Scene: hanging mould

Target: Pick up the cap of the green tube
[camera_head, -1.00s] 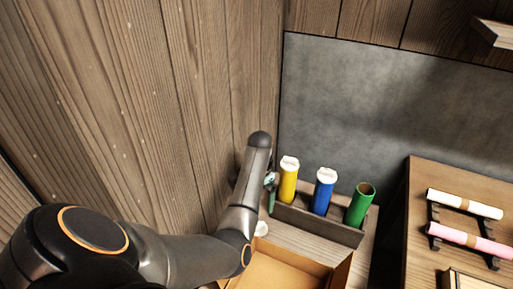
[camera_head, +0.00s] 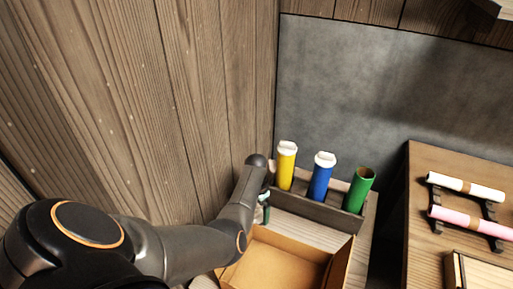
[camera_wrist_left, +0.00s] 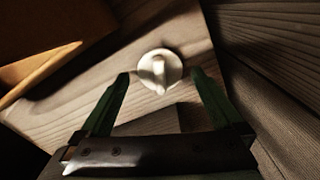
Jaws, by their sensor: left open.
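The green tube (camera_head: 358,192) stands upright in the rack with its top open and no cap on it. A white round cap with a raised grip (camera_wrist_left: 159,71) lies on the wooden surface in the left wrist view. In the head view my arm hides it. My left gripper (camera_wrist_left: 160,76) is open, with its green fingertips either side of the cap's near part. In the head view the left gripper (camera_head: 263,208) is mostly hidden behind my arm. My right gripper is out of view.
The rack (camera_head: 318,211) also holds the yellow tube (camera_head: 286,171) and the blue tube (camera_head: 320,183), both with white caps. An open cardboard box (camera_head: 278,264) stands in front. At right, a white roll (camera_head: 449,182) and a pink roll (camera_head: 470,221) lie on a stand.

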